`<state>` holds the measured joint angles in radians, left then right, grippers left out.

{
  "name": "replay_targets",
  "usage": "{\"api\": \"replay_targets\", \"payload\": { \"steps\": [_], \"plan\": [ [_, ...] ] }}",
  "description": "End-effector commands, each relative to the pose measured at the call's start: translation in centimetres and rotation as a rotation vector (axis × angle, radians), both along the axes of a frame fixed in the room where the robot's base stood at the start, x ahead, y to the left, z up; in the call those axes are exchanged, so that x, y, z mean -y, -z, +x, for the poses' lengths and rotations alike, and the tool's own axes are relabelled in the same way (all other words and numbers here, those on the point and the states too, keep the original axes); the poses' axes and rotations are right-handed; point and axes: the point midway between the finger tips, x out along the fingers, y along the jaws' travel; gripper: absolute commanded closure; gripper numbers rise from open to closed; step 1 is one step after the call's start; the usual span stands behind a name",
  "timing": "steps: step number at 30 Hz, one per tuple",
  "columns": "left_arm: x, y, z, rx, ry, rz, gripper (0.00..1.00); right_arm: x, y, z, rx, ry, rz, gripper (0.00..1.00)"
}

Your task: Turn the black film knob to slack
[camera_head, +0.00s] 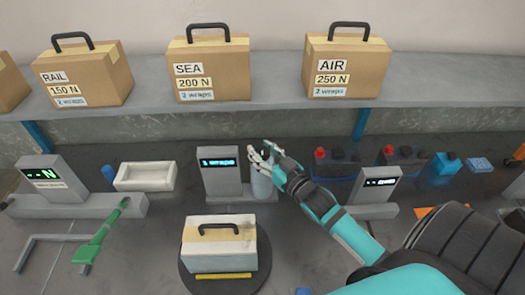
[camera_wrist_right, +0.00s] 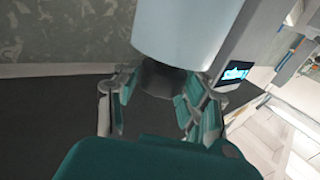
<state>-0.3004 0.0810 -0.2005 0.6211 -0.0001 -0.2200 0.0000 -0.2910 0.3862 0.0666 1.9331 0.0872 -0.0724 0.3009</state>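The wrapping station has a grey post with a lit display (camera_head: 219,170) and an upright pale film roll (camera_head: 262,184) beside it. In the right wrist view the film roll (camera_wrist_right: 185,30) fills the top, with the black film knob (camera_wrist_right: 162,78) at its end. My right gripper (camera_head: 264,152) is at the top of the roll. In the wrist view its fingers (camera_wrist_right: 160,95) stand on both sides of the knob, very close to it. I cannot tell whether they press on it. The knob's setting does not show. My left gripper is not in view.
A carton with a black handle (camera_head: 219,250) stands on a dark turntable in front. A white tray (camera_head: 145,177) and a green lever (camera_head: 100,238) are to the left. Red-capped batteries (camera_head: 338,162) and another display post (camera_head: 377,184) are to the right. Labelled boxes line the shelf (camera_head: 275,98).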

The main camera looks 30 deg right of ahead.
Motion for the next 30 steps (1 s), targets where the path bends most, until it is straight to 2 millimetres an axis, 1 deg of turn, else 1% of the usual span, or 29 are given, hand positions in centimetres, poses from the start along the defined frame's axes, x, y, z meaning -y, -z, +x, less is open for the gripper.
{"api": "replay_targets", "payload": {
  "steps": [1,4,5,12,16,20,24,30],
  "plan": [
    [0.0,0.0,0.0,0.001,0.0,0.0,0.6,0.0,0.0,0.0,0.001,0.0,0.0,0.51],
    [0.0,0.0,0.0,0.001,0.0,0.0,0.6,0.0,0.0,0.0,0.001,0.0,0.0,0.38],
    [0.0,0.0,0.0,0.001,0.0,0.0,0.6,0.0,0.0,0.0,0.0,0.0,0.0,0.35],
    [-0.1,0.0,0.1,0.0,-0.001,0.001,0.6,0.0,0.0,0.0,0.0,0.001,0.001,0.35],
    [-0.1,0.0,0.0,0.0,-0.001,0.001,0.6,0.0,0.1,-0.8,-0.002,0.001,0.001,0.35],
    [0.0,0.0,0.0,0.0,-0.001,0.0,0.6,0.2,0.1,-3.0,-0.003,0.001,0.001,0.35],
    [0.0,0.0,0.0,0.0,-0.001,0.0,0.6,0.3,0.2,-6.1,-0.005,0.001,0.001,0.35],
    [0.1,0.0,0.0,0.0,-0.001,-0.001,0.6,0.5,0.1,-9.9,-0.004,0.001,0.002,0.35]
  ]
}}
